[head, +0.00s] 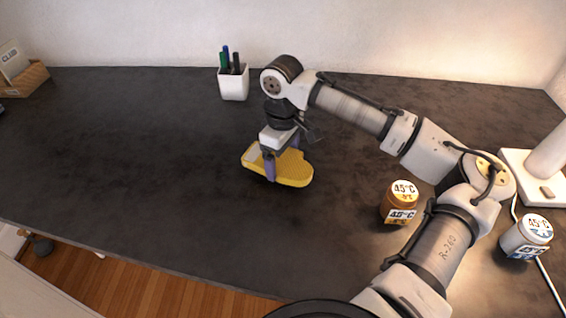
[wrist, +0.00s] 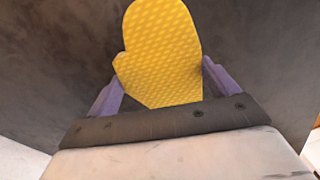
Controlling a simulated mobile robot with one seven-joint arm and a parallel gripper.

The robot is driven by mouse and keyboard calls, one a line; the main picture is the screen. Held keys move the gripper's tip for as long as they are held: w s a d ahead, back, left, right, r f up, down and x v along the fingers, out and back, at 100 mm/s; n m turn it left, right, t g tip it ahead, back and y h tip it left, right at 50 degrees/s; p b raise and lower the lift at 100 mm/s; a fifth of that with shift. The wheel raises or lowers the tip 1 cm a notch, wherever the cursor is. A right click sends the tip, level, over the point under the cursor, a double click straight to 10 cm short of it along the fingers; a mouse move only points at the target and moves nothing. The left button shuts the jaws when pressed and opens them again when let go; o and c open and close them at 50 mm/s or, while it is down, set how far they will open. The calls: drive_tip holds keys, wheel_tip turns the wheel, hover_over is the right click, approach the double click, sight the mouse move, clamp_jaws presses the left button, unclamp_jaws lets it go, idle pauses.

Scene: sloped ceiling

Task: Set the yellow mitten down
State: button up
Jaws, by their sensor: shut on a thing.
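The yellow mitten (head: 290,170) is at the middle of the dark tabletop (head: 130,150) in the head view. It has a dotted texture and a pale cuff at its left end. My gripper (head: 270,168) is shut on it, with one purple finger on the near side. In the wrist view the mitten (wrist: 162,50) shows between the two purple fingers of my gripper (wrist: 163,85), its rounded end pointing away. Its lower end is hidden behind the gripper's body. I cannot tell whether the mitten touches the table or hangs just above it.
A white pen cup (head: 234,84) stands behind the mitten. A brown jar (head: 399,203) stands to the right, near my arm, and a white jar (head: 527,237) and lamp base (head: 535,178) stand farther right. A box (head: 22,78) is at the back left. The left tabletop is clear.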

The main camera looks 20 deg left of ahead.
sight(283, 159)
drive_tip(key=shift+f, duration=1.5)
drive_tip(key=o, duration=0.8)
drive_tip(key=shift+r, duration=0.1)
wheel_tip(283, 159, up, 12)
drive_tip(key=b, duration=0.1)
drive_tip(key=shift+w, duration=0.2)
drive_tip(key=shift+a, duration=0.1)
